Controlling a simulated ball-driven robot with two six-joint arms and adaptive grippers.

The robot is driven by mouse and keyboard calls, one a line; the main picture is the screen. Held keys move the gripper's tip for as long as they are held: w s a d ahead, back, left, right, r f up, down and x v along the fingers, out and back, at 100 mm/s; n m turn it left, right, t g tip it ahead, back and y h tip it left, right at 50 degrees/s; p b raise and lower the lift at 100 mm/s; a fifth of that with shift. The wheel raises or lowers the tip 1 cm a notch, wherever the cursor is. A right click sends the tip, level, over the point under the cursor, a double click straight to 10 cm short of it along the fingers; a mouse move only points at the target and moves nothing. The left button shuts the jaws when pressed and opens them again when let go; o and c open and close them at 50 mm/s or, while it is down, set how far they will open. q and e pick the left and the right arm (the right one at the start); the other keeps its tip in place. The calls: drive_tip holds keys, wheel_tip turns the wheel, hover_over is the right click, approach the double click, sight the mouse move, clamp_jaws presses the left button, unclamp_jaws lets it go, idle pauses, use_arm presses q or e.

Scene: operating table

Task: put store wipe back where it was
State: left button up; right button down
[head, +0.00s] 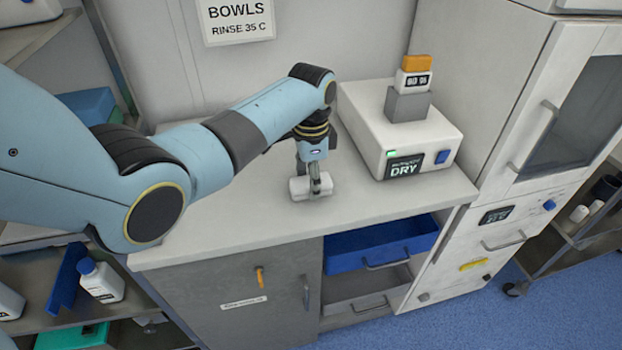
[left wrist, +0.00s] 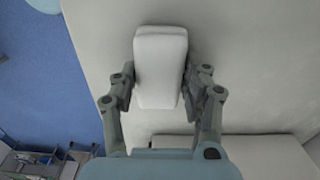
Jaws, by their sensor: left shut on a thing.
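The store wipe, a small white block with rounded edges (head: 300,188), is at the counter's surface in the head view. In the left wrist view the wipe (left wrist: 160,60) lies between the two fingers. My left gripper (head: 314,185) points down and is shut on the wipe, close above the white counter (head: 400,205). In the left wrist view the fingers of my left gripper (left wrist: 161,92) touch both long sides of the wipe. I cannot tell whether the wipe rests on the counter. My right gripper is not in view.
A white dryer box marked DRY (head: 365,120) stands at the counter's back right, with a grey block and an orange-topped item (head: 415,75) on it. A blue drawer (head: 350,258) stands open below the front edge.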

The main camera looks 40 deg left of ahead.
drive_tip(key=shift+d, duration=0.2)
use_arm(q)
drive_tip(key=o, duration=1)
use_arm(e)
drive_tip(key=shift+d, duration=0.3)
use_arm(q)
wheel_tip(320, 180, up, 12)
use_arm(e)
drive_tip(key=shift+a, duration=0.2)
